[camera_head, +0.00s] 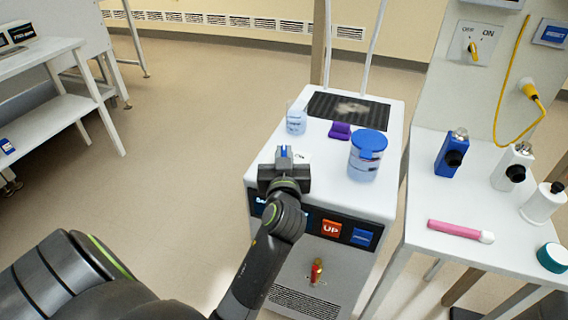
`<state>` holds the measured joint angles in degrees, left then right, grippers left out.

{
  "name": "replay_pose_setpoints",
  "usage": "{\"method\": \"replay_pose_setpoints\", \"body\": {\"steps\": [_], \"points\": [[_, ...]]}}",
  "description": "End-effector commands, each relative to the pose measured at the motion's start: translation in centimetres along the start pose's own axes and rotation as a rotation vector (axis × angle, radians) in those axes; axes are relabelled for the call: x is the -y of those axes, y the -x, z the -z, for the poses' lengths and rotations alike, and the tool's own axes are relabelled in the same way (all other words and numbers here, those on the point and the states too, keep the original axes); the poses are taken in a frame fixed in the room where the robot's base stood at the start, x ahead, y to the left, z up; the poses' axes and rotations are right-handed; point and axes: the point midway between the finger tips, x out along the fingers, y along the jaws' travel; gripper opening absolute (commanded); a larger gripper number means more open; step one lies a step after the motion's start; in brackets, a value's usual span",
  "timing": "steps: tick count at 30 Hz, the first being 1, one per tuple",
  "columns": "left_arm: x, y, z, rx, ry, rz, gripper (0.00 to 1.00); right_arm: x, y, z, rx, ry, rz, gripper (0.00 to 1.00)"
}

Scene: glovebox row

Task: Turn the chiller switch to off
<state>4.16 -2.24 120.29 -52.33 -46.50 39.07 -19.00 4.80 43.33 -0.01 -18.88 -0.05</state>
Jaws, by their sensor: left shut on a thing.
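A switch (474,48) with a yellow lever sits on a pale plate marked OFF and ON, on the upright panel at the upper right. I cannot tell for certain which mark the lever points to. The white chiller-like unit (385,207) stands in the middle, with a red UP button (331,229) and a blue button (362,237) on its front. My left gripper (285,158) is over the unit's front left top edge, shut on a small blue thing that is mostly hidden. It is well away from the switch. My right gripper is not in view.
A clear container (296,121), a purple block (340,131) and a blue-lidded jar (367,156) stand on the unit. A red and yellow valve (317,271) sticks out below. The right table (428,205) holds several bottles and a pink tube (459,231). A yellow cord (497,100) hangs beside the switch.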

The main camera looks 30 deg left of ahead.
Motion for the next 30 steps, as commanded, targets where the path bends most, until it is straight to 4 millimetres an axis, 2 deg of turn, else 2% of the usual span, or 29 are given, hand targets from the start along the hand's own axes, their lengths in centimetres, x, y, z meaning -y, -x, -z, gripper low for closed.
{"method": "replay_pose_setpoints", "body": {"steps": [1, 7, 26, 27, 30], "points": [[-0.1, 0.0, -0.5, -0.001, 0.005, 0.029, 0.0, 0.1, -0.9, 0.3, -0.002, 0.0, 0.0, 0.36], [-0.1, 0.0, -0.3, 0.0, 0.003, 0.125, 0.0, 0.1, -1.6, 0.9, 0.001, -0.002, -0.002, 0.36], [0.0, 0.0, -0.1, 0.002, -0.001, 0.185, 0.0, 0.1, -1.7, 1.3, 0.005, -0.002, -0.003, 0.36], [0.0, 0.0, -0.1, 0.002, -0.001, 0.185, 0.15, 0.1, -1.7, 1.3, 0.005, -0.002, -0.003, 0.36], [0.0, 0.0, -0.1, 0.002, -0.001, 0.185, 0.28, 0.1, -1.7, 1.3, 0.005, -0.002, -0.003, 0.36]]}}
